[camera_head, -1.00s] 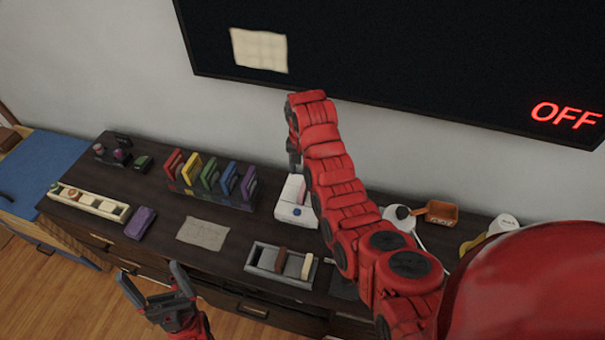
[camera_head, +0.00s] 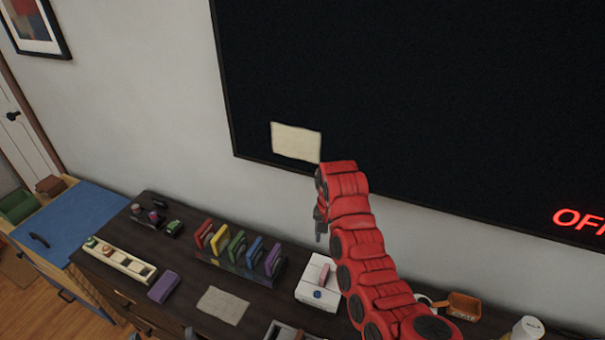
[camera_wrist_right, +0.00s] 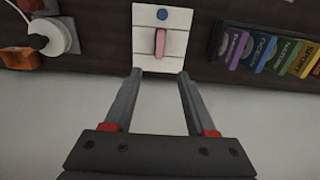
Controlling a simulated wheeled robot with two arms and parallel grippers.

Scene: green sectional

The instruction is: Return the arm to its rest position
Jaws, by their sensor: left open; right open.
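My right arm (camera_head: 365,255) reaches up from the lower right in the head view. Its gripper (camera_head: 320,228) points down above the back of a white switch box (camera_head: 309,293) with a pink lever (camera_head: 324,274). In the right wrist view the open, empty fingers (camera_wrist_right: 160,75) stand apart, with the switch box (camera_wrist_right: 146,60) beyond their tips and its lever (camera_wrist_right: 160,43) between them in line of sight. Only the dark fingertips of my left gripper (camera_head: 160,335) show at the bottom edge of the head view, spread apart.
A dark screen (camera_head: 420,110) on the wall shows red "OFF" text, cut off at the right. A rack of coloured slabs (camera_head: 238,250), a purple block (camera_head: 163,287), a cream tray (camera_head: 120,262) and an orange scoop (camera_head: 463,306) stand on the dark cabinet.

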